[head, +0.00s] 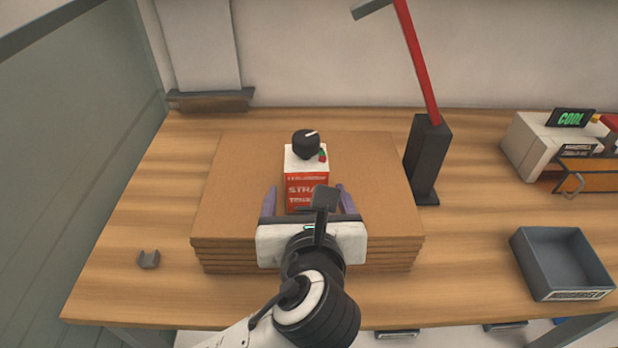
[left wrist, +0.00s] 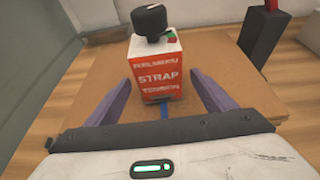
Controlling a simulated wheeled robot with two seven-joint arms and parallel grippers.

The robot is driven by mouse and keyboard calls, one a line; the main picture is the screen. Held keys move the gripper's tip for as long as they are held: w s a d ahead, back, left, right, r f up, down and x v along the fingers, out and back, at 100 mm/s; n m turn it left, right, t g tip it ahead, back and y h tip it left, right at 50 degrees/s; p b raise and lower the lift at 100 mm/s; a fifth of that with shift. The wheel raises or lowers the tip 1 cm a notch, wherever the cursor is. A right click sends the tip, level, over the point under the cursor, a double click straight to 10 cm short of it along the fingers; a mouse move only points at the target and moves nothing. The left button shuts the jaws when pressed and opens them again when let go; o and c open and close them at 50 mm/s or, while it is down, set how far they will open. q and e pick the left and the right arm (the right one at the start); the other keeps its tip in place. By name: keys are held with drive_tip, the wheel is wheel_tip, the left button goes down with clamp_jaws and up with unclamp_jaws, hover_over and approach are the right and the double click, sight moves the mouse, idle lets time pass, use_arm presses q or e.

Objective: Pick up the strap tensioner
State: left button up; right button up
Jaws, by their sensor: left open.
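The strap tensioner (head: 307,184) is a red and white box with a black knob on top, lettered "STRAP". It stands upright on a stack of brown cardboard sheets (head: 240,170). It also shows in the left wrist view (left wrist: 160,75), with a small blue piece at its lower front. My left gripper (head: 306,190) is open, with its purple fingers pointing at the box, one on each side. In the left wrist view the fingers (left wrist: 163,97) are apart from the box's sides, with gaps left and right. The box's lower front is partly hidden by my wrist in the head view.
A dark post with a red arm (head: 428,160) stands right of the stack. A grey-blue bin (head: 570,292) and a white machine with a "COOL" display (head: 536,145) are at the right. Table is clear between stack and bin.

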sight(306, 132)
use_arm(q)
drive_tip(key=shift+r+x, duration=0.15)
drive_tip(key=shift+x, duration=1.2)
drive_tip(key=shift+r+x, duration=0.15)
drive_tip(key=shift+x, duration=1.25)
drive_tip(key=c, duration=1.7)
drive_tip(key=shift+w+r, duration=0.1)
drive_tip(key=shift+r, duration=0.05)
drive_tip(key=shift+c, duration=0.5)
wheel_tip(306, 132, up, 10)
drive_tip(key=shift+p, duration=0.6)
drive_tip(key=shift+f, duration=1.3)
drive_tip(key=shift+f+b, duration=0.3)
drive_tip(key=shift+f, duration=0.05)
drive_tip(key=shift+f, duration=0.65)
drive_tip(key=shift+f, duration=0.7)
